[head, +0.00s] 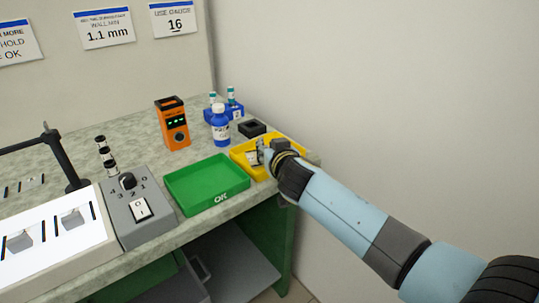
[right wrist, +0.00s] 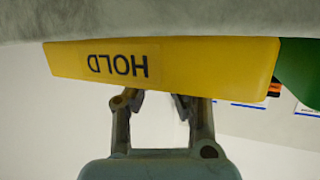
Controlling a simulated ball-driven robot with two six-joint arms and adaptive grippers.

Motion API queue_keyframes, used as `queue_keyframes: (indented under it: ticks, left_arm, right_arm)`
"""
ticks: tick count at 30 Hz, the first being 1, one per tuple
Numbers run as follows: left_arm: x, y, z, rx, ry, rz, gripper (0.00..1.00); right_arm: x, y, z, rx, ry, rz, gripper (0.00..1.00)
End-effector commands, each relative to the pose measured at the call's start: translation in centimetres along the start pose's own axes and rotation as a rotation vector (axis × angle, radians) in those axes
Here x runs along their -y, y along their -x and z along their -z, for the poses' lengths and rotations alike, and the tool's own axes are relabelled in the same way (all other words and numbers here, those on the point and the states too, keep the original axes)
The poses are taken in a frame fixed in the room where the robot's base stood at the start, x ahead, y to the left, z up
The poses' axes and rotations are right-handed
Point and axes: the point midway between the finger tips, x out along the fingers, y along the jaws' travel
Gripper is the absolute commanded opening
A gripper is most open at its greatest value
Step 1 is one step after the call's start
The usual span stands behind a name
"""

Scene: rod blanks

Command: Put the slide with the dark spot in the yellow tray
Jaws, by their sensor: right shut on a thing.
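The yellow tray (head: 293,141) stands at the right end of the bench, and its wall with the HOLD label (right wrist: 200,60) fills the upper part of the right wrist view. My right gripper (head: 262,151) reaches over the tray, shut on a small pale slide with dark marks (head: 253,158) at its fingertips. In the right wrist view the tray wall hides the fingertips and the slide. I cannot make out a dark spot or tell whether the slide touches the tray floor. My left gripper is not in view.
A green OK tray (head: 205,182) sits left of the yellow one. A grey dial box (head: 138,212) and a lit panel (head: 60,254) with pale pieces lie further left. An orange device (head: 172,124), a blue bottle (head: 220,126) and a small black block (head: 252,128) stand behind.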

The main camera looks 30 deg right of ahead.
Motion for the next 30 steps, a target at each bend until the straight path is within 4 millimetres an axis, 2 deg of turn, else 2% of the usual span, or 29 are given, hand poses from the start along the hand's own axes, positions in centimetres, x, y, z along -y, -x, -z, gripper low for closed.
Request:
queue_keyframes:
  ticks: [1, 5, 6, 17, 26, 30]
  left_arm:
    - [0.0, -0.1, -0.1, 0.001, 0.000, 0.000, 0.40]
    - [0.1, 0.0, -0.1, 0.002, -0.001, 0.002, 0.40]
    - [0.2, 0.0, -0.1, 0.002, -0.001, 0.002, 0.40]
    - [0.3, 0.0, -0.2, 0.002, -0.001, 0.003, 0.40]
    - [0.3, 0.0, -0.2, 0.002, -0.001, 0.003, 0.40]
    - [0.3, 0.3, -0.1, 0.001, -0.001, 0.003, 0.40]
  right_arm:
    - [-0.1, 0.1, -1.1, 0.017, 0.000, -0.003, 0.00]
    - [-0.1, 0.2, -1.3, 0.022, 0.000, -0.004, 0.00]
    - [-0.1, 0.2, -1.4, 0.023, 0.000, -0.005, 0.17]
    - [-0.1, 0.2, -1.3, 0.022, 0.000, -0.004, 0.65]
    - [-0.1, 0.3, -1.1, 0.018, 0.000, -0.004, 0.65]
    - [-0.1, 1.9, -1.0, 0.017, -0.001, -0.003, 0.65]
